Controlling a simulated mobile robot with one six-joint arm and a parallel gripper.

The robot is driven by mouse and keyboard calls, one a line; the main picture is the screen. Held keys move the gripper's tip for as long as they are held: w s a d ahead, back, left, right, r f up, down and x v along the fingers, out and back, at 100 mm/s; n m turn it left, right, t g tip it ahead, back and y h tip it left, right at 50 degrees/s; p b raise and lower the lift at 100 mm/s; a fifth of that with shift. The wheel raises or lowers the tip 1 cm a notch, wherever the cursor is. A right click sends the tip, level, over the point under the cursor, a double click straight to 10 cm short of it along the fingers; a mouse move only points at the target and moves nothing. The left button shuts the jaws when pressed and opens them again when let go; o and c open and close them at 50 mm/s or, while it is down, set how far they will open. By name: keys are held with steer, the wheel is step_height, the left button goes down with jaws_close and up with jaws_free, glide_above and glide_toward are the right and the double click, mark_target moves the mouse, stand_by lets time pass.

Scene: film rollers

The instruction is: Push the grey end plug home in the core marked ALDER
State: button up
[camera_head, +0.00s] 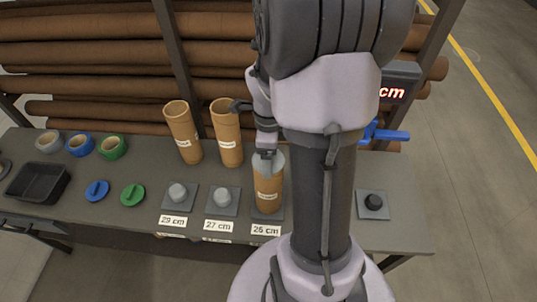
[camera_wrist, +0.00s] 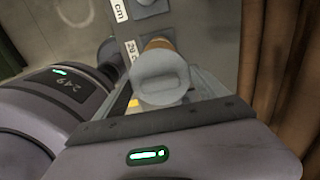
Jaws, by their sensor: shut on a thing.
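A brown cardboard core (camera_head: 268,190) stands upright on the base above the 26 cm card; its small white label is too small to read. A grey end plug (camera_head: 268,162) is at its top end. My gripper (camera_head: 265,153) is above the core and shut on the plug. In the wrist view the plug (camera_wrist: 160,78) shows as a round grey disc with a raised grip, covering most of the core (camera_wrist: 158,43) behind it. How deep the plug sits in the core cannot be told. Two more cores, one on the left (camera_head: 183,132) and one on the right (camera_head: 227,132), stand open-topped farther back, labels unreadable.
Grey pegs on square bases stand at 29 cm (camera_head: 178,193) and 27 cm (camera_head: 222,198). Blue and green caps, tape rolls and a black tray (camera_head: 38,183) are at left. Brown rolls (camera_head: 90,55) fill the rack behind.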

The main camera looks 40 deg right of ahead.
stand_by(0.4)
steer(key=o, duration=1.3)
steer(key=shift+c, duration=0.2)
steer(key=shift+r, duration=0.1)
steer(key=shift+r+p, duration=2.45)
steer(key=shift+r, duration=1)
